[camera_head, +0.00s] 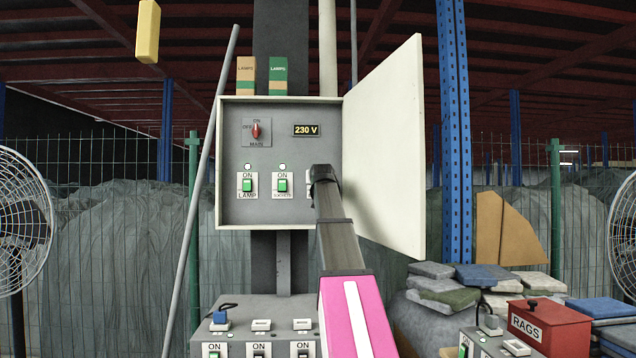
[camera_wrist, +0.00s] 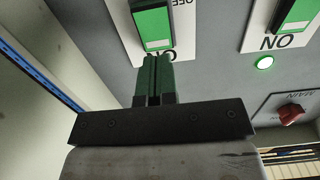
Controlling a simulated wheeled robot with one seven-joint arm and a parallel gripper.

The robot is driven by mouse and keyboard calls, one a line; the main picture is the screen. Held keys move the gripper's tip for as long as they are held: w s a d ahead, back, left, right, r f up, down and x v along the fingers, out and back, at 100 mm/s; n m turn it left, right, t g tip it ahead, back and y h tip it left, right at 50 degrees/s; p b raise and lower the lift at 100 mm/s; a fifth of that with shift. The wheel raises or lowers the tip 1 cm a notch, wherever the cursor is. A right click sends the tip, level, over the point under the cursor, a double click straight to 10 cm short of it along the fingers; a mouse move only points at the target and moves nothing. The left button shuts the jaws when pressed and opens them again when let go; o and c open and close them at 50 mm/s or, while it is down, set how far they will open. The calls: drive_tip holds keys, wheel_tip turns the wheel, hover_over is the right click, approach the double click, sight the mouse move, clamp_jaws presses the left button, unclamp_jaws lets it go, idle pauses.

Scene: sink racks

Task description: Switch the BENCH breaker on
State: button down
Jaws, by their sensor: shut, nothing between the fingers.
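The open grey breaker panel (camera_head: 300,213) stands ahead in the head view. My gripper (camera_head: 318,178) covers most of its rightmost breaker, a green rocker on a white plate whose name label is hidden. In the wrist view, which is upside down, this green rocker (camera_wrist: 153,28) shows just beyond my shut, empty fingers (camera_wrist: 156,75). The fingertips are at its ON end, over part of the ON label; I cannot tell whether they touch. I cannot tell the rocker's position, and its lamp is hidden. Left of it are the LAMP breaker (camera_head: 247,185) and the SOCKETS breaker (camera_head: 282,185).
The red MAIN knob (camera_head: 256,131) and a 230 V display (camera_head: 306,130) sit above. A lit green lamp (camera_wrist: 264,63) shows by the neighbouring breaker. The open panel door (camera_head: 385,140) stands close right of my arm. A lower switch box (camera_head: 205,335) stands below.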

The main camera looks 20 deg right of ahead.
drive_tip(key=r+v, duration=0.1)
drive_tip(key=v, duration=1)
drive_tip(key=shift+s, duration=0.35)
drive_tip(key=shift+a, duration=0.1)
